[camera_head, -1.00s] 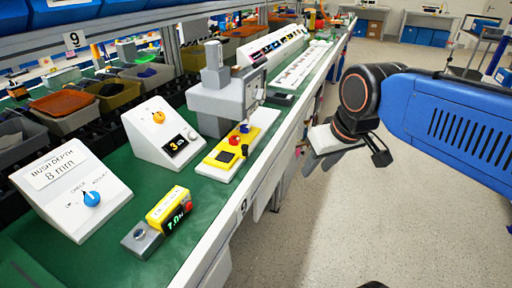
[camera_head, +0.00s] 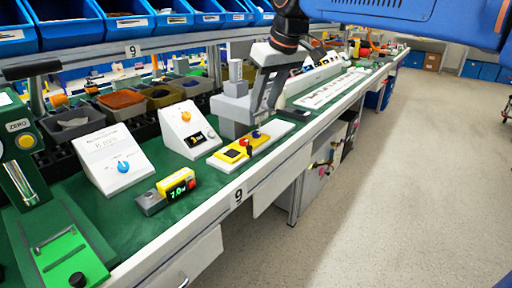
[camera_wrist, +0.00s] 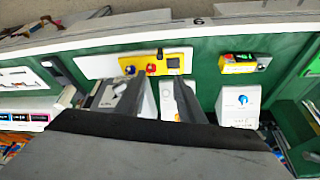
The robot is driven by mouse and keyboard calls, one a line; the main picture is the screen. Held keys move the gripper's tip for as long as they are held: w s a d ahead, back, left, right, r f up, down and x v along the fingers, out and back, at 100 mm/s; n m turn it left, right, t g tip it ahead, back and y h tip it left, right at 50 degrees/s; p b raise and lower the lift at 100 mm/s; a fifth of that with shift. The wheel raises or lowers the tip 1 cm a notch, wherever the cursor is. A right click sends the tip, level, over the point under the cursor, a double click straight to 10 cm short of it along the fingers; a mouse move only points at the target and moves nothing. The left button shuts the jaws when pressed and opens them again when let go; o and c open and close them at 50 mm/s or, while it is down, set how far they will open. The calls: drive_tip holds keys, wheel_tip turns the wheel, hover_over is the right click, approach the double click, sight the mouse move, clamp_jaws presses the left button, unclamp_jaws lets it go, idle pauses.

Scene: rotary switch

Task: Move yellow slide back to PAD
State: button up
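The yellow slide (camera_head: 222,156) lies on a white base (camera_head: 283,127) at the bench's front edge. It carries a black square pad (camera_head: 232,155), a red knob (camera_head: 243,142) and a blue knob (camera_head: 256,134). It sits toward the left end of the base in the head view. In the wrist view the slide (camera_wrist: 140,65) lies beyond my fingers, with the black square at its right end. My gripper (camera_head: 262,112) is over the bench in front of the grey press. Its fingers are apart in the wrist view (camera_wrist: 152,98), with nothing seen held. No PAD lettering is readable.
The grey press (camera_head: 232,105) stands behind the slide. A white box with an orange knob (camera_head: 188,130), one with a blue knob (camera_head: 112,160) and a yellow counter (camera_head: 178,185) stand to the left. The aisle floor at the right is clear.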

sight(250, 146)
drive_tip(key=x, duration=1.7)
drive_tip(key=shift+f, duration=0.15)
clamp_jaws()
